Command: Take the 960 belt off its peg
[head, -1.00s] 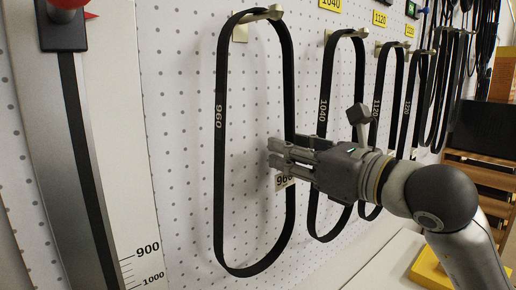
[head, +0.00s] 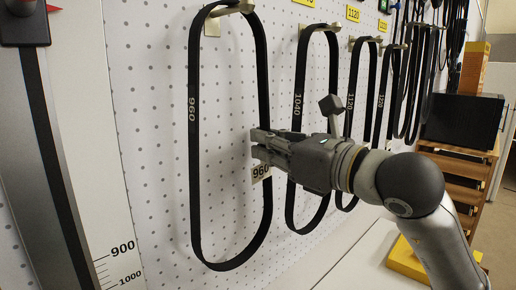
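The 960 belt (head: 195,160) is a long black loop hanging from its peg (head: 236,9) on the white perforated board. The number 960 is printed on its left strand. My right gripper (head: 257,143) comes in from the right at the belt's right strand, about halfway down. Its fingers cover a short part of that strand and look close together. Whether they are closed on the belt cannot be made out. My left gripper is not in view.
The 1040 belt (head: 299,90) hangs just right, partly behind my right gripper. The 1120 belt (head: 351,85) and several more hang further right. A measuring scale (head: 85,150) stands at left. A yellow object (head: 406,258) lies on the white surface below right.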

